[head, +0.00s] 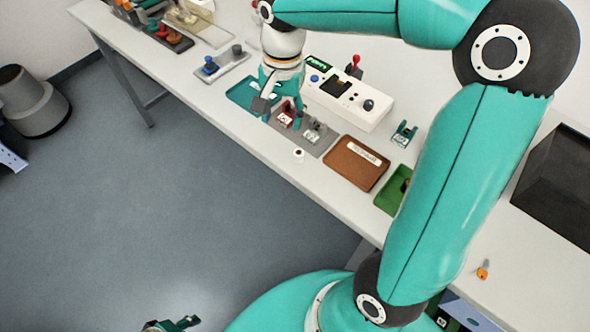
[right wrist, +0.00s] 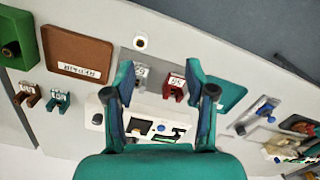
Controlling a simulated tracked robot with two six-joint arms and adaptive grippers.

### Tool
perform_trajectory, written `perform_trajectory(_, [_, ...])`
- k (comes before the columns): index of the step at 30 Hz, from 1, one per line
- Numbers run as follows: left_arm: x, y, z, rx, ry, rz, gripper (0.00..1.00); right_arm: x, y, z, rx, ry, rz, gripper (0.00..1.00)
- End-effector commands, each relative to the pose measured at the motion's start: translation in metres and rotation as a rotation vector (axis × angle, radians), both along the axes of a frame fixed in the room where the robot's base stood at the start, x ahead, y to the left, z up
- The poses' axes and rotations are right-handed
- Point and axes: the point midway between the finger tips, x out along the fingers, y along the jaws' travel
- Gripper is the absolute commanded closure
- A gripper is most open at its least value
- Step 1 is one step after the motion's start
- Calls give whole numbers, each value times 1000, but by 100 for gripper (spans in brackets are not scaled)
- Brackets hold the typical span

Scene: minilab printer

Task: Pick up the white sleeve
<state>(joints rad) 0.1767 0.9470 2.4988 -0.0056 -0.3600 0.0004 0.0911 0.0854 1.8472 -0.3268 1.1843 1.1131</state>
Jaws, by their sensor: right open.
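The white sleeve (head: 298,152) is a small ring with a dark hole, standing on the table near its front edge. It also shows in the right wrist view (right wrist: 141,42), just beyond my fingertips and left of centre. My right gripper (head: 279,106) is open and empty, pointing down above the grey plate and the teal tray, apart from the sleeve. In the right wrist view its two fingers (right wrist: 159,75) are spread wide. A small part of what looks like my left gripper (head: 172,325) shows at the bottom edge of the head view; its jaw state is unclear.
A grey plate (head: 321,143) with a red and a grey labelled block lies beside the sleeve. A brown labelled tray (head: 352,172) is to its right, then a green tray (head: 388,197). A white control box (head: 346,96) with a red-topped lever stands behind. A teal tray (head: 243,93) is left.

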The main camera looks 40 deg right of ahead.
Motion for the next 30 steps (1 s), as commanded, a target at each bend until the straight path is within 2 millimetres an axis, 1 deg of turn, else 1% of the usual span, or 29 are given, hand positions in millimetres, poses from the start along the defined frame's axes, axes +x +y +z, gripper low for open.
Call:
perform_trajectory(1, [0,0,-10,0,-1,0,60,-6,-8,8,-17,-4,-49,45])
perform_trajectory(3, [0,0,-13,0,-1,0,60,-15,-16,19,-33,6,-100,45])
perform_trajectory(5, [0,0,-15,0,-1,0,60,-20,-19,23,-41,12,-128,45])
perform_trajectory(7, [0,0,-15,0,-1,0,60,-23,-21,20,-46,18,-143,45])
perform_trajectory(11, [0,0,-17,0,-1,0,60,-24,-22,-2,-45,23,-144,45])
perform_trajectory(18, [0,0,-21,0,-1,0,60,-24,-21,-54,-44,24,-141,45])
perform_trajectory(21, [0,0,-22,0,-1,0,60,-23,-22,-71,-45,22,-140,45])
perform_trajectory(24, [0,0,-23,0,-1,0,60,-23,-22,-82,-45,20,-140,45])
perform_trajectory(30, [0,0,-22,0,-1,0,60,-22,-23,-92,-44,19,-140,45])
